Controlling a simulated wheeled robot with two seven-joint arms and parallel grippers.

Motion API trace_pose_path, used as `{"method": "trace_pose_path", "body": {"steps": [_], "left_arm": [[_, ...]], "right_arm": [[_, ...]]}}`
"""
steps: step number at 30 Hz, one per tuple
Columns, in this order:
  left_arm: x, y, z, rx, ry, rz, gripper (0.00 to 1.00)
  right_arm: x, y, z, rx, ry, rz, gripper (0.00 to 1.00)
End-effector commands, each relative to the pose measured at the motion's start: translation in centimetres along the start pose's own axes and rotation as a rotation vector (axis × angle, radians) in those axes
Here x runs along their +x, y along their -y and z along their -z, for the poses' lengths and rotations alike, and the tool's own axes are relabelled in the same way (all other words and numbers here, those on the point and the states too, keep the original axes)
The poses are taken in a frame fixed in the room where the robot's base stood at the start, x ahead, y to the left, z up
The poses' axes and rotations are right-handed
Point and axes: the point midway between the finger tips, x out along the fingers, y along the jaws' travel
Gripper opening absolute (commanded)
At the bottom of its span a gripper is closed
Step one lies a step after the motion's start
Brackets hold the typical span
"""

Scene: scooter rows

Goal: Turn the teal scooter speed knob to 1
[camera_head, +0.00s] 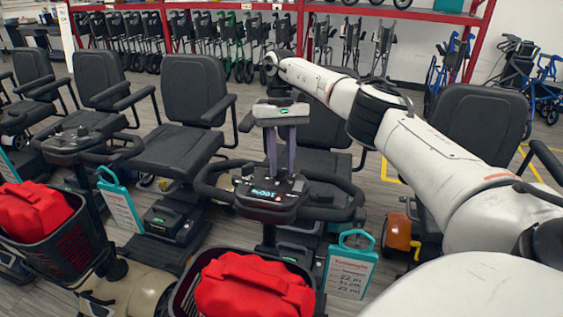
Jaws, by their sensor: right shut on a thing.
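My right gripper (281,176) comes down from above onto the console (268,203) of the middle scooter. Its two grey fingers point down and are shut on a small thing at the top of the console. That is where a speed knob would sit, but the fingers mostly hide it and its setting cannot be read. A small lit teal display (262,193) shows on the console, too small to read surely. The scooter's body colour is mostly hidden. My left gripper is not in view.
A black handlebar loop (338,213) surrounds the console. A basket with a red bag (255,285) is in front, and a teal-framed price tag (351,265) hangs at the right. Another scooter console (75,141) stands left. Black seats (195,97) line up behind, with folded walkers beyond.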

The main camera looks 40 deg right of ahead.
Motion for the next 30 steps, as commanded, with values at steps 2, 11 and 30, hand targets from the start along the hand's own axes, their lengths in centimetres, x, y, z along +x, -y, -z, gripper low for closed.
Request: {"method": "trace_pose_path", "body": {"steps": [2,11,30], "left_arm": [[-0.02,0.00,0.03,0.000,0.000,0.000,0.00],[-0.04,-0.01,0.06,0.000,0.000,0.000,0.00],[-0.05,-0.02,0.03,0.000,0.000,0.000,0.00]], "right_arm": [[-0.14,0.01,0.06,-0.036,-0.004,-0.006,0.03],[-0.13,0.01,0.07,-0.110,-0.004,-0.017,0.03],[-0.08,0.00,0.04,-0.117,-0.003,-0.018,0.44]]}}
